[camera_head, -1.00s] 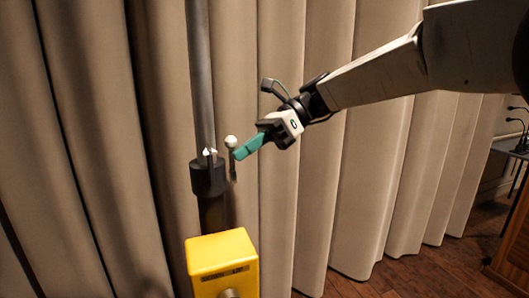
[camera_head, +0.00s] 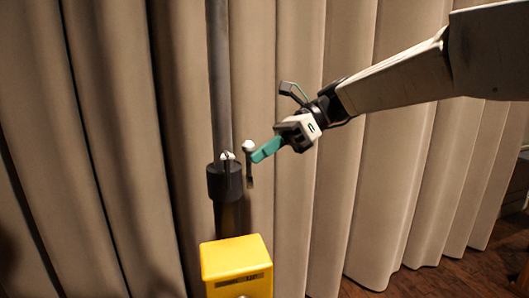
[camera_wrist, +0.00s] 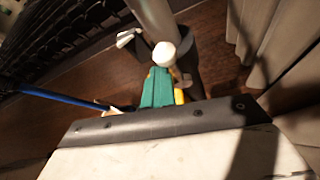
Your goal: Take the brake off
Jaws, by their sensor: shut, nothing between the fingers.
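A grey upright pole (camera_head: 219,80) carries a black collar (camera_head: 225,184). A short lever with a white ball knob (camera_head: 248,146) stands just right of the collar; the knob also shows in the wrist view (camera_wrist: 164,54). I cannot tell which way the brake is set. My gripper (camera_head: 256,157) has teal fingers, shut and empty, pointing left and down. Their tips are right beside the lever, just below the knob; I cannot tell if they touch. In the wrist view the fingers (camera_wrist: 158,88) partly cover the lever below the knob.
A second white-tipped part (camera_head: 228,156) sits on the collar against the pole. A yellow box (camera_head: 236,262) is below. Pleated beige curtains (camera_head: 400,180) hang close behind. A blue rod (camera_wrist: 60,100) lies at left in the wrist view. Wooden floor shows at lower right.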

